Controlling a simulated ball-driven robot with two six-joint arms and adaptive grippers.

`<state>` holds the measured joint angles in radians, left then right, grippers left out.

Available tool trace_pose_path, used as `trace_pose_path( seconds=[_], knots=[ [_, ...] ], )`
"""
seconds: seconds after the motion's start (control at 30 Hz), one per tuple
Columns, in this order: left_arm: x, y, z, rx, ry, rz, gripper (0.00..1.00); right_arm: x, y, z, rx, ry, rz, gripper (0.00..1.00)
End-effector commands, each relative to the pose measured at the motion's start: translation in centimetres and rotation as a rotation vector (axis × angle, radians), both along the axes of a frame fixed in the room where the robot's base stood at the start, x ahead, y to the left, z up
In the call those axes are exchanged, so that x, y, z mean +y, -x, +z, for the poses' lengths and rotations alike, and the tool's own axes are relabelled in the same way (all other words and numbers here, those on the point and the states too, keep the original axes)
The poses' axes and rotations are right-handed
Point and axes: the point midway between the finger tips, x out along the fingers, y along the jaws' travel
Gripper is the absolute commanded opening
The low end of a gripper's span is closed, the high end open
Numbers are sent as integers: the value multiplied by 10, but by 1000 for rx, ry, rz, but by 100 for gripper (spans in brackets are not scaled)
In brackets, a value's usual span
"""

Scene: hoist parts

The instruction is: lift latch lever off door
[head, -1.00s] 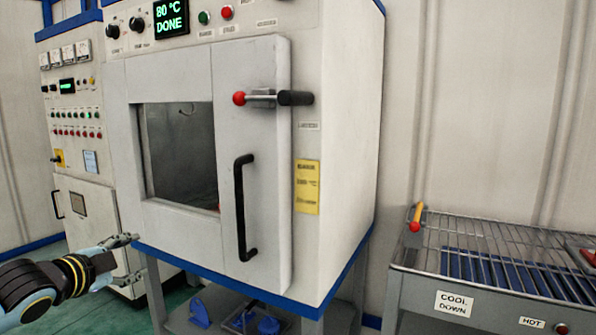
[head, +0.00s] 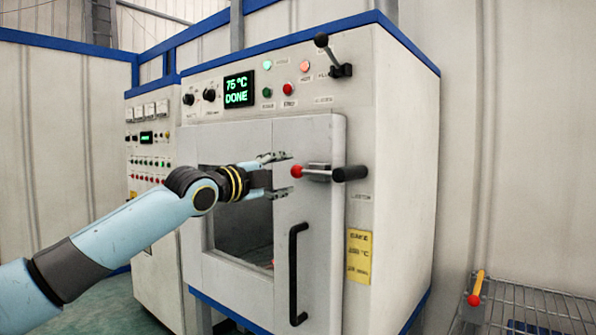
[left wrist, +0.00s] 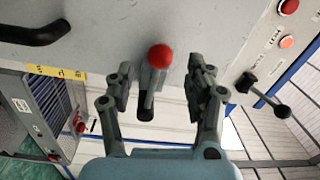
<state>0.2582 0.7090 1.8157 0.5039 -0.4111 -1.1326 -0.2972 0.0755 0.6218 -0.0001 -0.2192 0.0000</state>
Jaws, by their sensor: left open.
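The latch lever (head: 318,172) lies level across the right edge of the oven door (head: 310,140). It has a red ball on its left end and a black cylinder at its right end. My left gripper (head: 291,174) is open and empty, just left of the red ball. In the left wrist view the red ball (left wrist: 160,56) shows between the two open fingers (left wrist: 162,85), with no visible contact. The door looks closed, with a black vertical handle (head: 295,275) below the lever. My right gripper is in neither view.
A second lever with a black ball (head: 322,41) is at the oven's top right, above the latch. The display (head: 239,90) reads 75 °C DONE. A wire rack (head: 540,305) stands at lower right. A yellow label (head: 358,257) is below the latch.

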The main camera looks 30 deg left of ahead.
Motion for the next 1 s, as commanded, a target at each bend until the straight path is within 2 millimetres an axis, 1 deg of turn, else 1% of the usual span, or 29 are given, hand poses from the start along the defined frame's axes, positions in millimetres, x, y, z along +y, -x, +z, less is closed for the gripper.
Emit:
trace_pose_path(
  seconds=[0.03,0.1,0.2,0.3,0.47,0.67,0.7,1.0],
  knots=[
    [-1,-10,2,-2,8,1,54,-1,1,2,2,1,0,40],
    [-2,-23,3,-3,7,2,54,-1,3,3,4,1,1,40],
    [-3,-38,3,-2,5,0,54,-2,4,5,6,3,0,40],
    [-3,-48,3,-1,2,0,54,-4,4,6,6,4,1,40],
    [-4,-55,2,0,-1,-1,54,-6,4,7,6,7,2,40],
    [-4,-55,2,0,-3,-1,54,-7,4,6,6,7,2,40],
    [-4,-55,2,0,-3,-1,53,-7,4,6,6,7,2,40],
    [-4,-55,2,0,-3,0,14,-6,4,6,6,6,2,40]
  ],
)
